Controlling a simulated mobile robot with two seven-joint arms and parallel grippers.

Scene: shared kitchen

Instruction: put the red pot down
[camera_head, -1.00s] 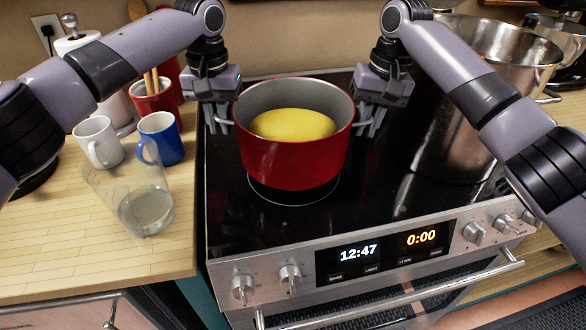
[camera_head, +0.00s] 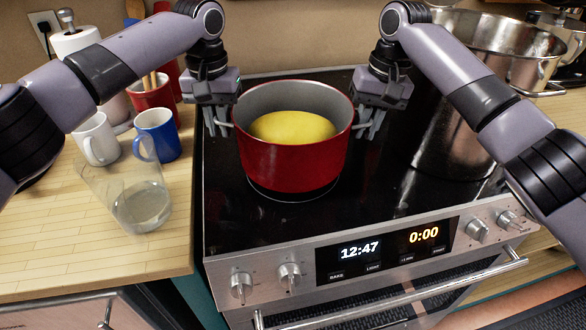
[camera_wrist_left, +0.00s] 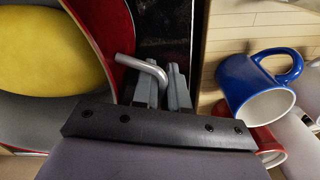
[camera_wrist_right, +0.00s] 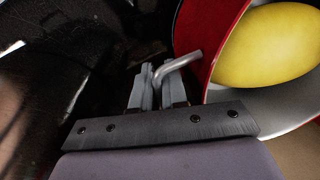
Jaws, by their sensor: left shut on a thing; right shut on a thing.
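The red pot (camera_head: 290,165) is upright over the black stove top, above a burner ring near the front left. A large yellow thing (camera_head: 292,127) lies inside it. My left gripper (camera_head: 218,122) is shut on the pot's left metal handle, which shows in the left wrist view (camera_wrist_left: 150,68). My right gripper (camera_head: 368,125) is shut on the right handle, which shows in the right wrist view (camera_wrist_right: 178,66). I cannot tell whether the pot's base touches the stove.
A large steel pot (camera_head: 465,100) stands on the stove's right side. On the wooden counter (camera_head: 60,245) at left are a white mug (camera_head: 97,140), a blue mug (camera_head: 160,137), a clear glass (camera_head: 140,205) and a red utensil holder (camera_head: 152,97).

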